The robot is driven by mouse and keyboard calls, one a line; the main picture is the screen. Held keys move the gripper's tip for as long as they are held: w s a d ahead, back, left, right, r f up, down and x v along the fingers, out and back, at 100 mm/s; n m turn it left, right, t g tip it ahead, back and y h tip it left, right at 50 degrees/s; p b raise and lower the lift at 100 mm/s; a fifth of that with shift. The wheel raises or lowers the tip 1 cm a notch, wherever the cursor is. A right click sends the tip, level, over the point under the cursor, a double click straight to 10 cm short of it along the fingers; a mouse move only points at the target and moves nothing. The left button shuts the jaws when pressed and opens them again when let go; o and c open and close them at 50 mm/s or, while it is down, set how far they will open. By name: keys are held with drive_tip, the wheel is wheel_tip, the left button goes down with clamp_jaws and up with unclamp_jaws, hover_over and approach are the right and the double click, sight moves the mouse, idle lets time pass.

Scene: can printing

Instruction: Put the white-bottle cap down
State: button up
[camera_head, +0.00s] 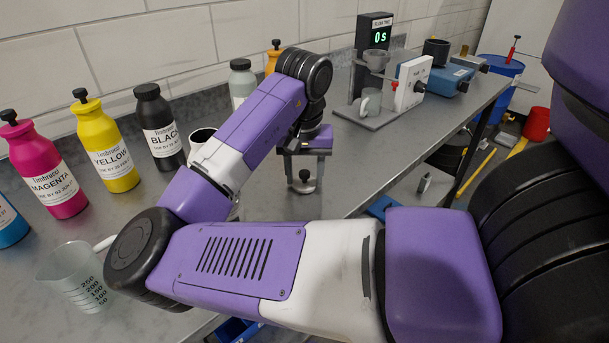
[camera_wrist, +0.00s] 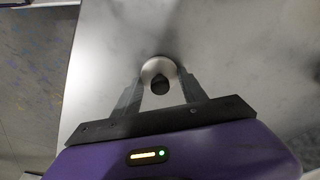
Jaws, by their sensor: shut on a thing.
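My gripper (camera_wrist: 159,84) is shut on the white-bottle cap (camera_wrist: 159,66), a small pale round piece with a dark middle, held between the two fingertips. In the head view my gripper (camera_head: 305,178) points down near the front edge of the grey metal worktop (camera_head: 345,175). The cap is small there, low between the fingers. I cannot tell whether it touches the worktop. A whitish bottle with a dark grey top (camera_head: 242,84) stands behind my arm, partly hidden by it.
Magenta (camera_head: 50,172), yellow (camera_head: 106,146) and black (camera_head: 160,128) bottles stand at the left. A clear measuring jug (camera_head: 75,275) is at the front left. A device with a green display (camera_head: 374,45) stands at the back right. The worktop around my gripper looks clear.

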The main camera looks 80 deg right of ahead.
sight(304, 187)
drive_tip(key=shift+f, duration=0.15)
drive_tip(key=o, duration=1.3)
wheel_tip(304, 187, up, 12)
drive_tip(key=a+p, duration=0.1)
drive_tip(key=p, duration=0.1)
drive_tip(key=shift+s+a, duration=0.2)
drive_tip(key=shift+a, duration=0.15)
